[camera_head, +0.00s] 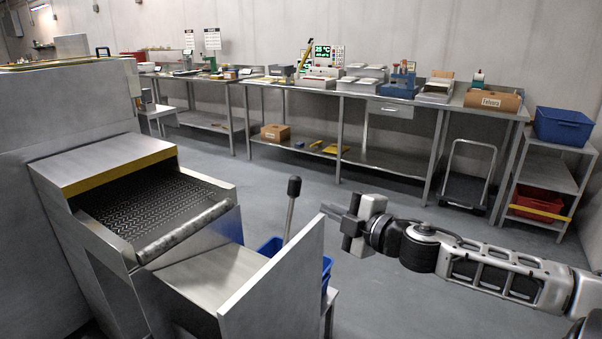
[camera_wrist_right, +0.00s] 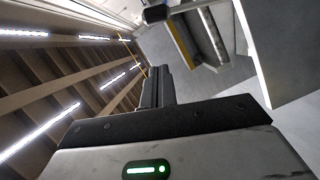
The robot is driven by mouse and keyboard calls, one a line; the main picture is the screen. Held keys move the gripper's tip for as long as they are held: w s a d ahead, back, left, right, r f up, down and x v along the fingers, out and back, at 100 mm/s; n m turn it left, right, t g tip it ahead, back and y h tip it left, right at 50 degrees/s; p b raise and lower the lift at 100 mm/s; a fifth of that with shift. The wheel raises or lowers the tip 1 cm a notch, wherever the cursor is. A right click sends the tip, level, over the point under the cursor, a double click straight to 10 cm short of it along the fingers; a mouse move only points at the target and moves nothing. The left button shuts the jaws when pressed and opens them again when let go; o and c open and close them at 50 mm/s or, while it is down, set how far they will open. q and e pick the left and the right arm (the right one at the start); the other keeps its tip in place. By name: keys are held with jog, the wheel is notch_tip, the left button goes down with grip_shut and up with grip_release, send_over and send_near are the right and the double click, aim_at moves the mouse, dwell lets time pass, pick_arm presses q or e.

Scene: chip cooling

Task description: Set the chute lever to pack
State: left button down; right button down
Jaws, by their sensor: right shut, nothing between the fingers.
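The chute lever (camera_head: 289,212) is a thin metal rod with a black knob (camera_head: 294,186). It stands nearly upright, leaning slightly right, behind the metal chute plate (camera_head: 275,285) at the conveyor's end. Its base is hidden by the plate. My right gripper (camera_head: 328,211) is shut and empty, to the right of the lever and apart from it in the head view, pointing left. In the right wrist view its shut fingers (camera_wrist_right: 155,86) point toward the black knob (camera_wrist_right: 155,14) near the top edge. No pack marking is legible. My left gripper is not in view.
The conveyor (camera_head: 150,205) with a dark mesh belt and yellow-edged hood stands at left. A blue bin (camera_head: 270,248) sits partly hidden behind the chute. A long steel bench (camera_head: 340,92) with several items lines the back wall. The floor between is clear.

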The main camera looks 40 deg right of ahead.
pick_arm(q)
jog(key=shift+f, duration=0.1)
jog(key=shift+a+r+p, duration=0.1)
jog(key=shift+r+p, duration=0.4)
jog(key=shift+p, duration=0.4)
pick_arm(e)
jog(key=w+d+f, duration=0.1)
jog(key=w+f, duration=0.1)
jog(key=w, duration=1.1)
jog(key=shift+d, duration=0.25)
jog(key=shift+f, duration=0.1)
